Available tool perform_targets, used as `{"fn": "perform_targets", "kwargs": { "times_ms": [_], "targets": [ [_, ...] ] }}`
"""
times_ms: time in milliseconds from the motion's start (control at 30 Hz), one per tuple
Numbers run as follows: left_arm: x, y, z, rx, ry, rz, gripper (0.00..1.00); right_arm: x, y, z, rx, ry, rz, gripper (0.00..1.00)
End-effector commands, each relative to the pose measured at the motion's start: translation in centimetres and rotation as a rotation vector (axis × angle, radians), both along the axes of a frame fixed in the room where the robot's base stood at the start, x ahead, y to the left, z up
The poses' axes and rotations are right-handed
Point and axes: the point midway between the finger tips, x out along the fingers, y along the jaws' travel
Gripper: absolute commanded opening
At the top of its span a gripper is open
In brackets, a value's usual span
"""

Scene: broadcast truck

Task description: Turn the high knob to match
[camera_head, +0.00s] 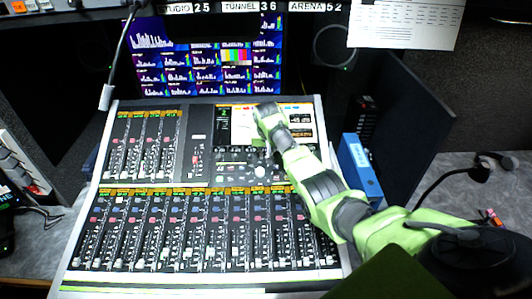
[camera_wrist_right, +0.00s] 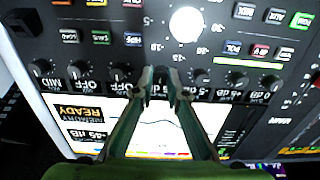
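In the wrist view a row of small black knobs lies beside a lit screen (camera_wrist_right: 165,140) on the console panel. My right gripper's fingertips (camera_wrist_right: 160,80) are at the middle of this row, one on each side of a dark knob position. The fingers hide most of that knob, and I cannot tell whether they touch it. Which knob is the high one is not readable. In the head view the right gripper (camera_head: 265,112) is over the upper right of the mixing console (camera_head: 108,215), covering part of its screen. My left gripper is not in view.
A large white knob (camera_wrist_right: 187,24) and small lit buttons are near the row. Monitors (camera_head: 205,62) stand behind the console.

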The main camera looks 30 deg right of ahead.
Motion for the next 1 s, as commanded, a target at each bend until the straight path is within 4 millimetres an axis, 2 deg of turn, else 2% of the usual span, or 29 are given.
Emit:
{"fn": "perform_targets", "kwargs": {
  "times_ms": [467, 667, 1000],
  "targets": [
    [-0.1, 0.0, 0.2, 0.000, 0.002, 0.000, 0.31, 0.0, 0.0, 0.0, 0.018, -0.010, -0.045, 0.00],
    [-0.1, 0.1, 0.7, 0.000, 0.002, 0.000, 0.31, 0.0, 0.1, 0.1, 0.059, -0.034, -0.156, 0.00],
    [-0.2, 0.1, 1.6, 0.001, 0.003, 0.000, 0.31, -0.1, 0.0, 0.0, 0.163, -0.097, -0.441, 0.00]
  ]
}}
